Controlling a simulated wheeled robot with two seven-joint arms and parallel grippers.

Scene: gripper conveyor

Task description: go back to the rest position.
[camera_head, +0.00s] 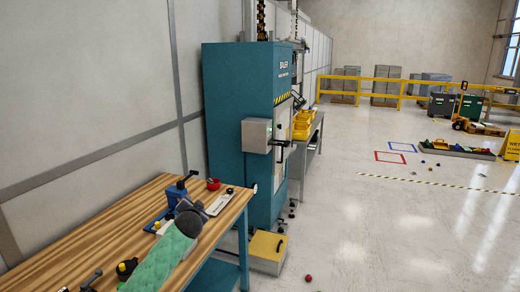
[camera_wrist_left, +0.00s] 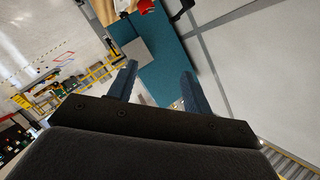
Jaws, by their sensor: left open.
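My left gripper (camera_wrist_left: 158,88) shows in the left wrist view. Its two dark blue fingers stand well apart, with nothing between them. Behind the fingers are a teal surface and pale floor, at a distance. In the head view I cannot make out this gripper clearly. A green patterned piece with a grey rounded end (camera_head: 165,262) rises over the workbench (camera_head: 100,232) there, and I cannot tell what it is. My right gripper is not in view.
A tall teal baler (camera_head: 228,110) stands beyond the workbench. A yellow-topped box (camera_head: 267,246) sits at its foot. Blue tools (camera_head: 178,190) and a red cup (camera_head: 213,184) are on the bench. A red ball (camera_head: 308,278) lies on the floor. Open floor extends to the right.

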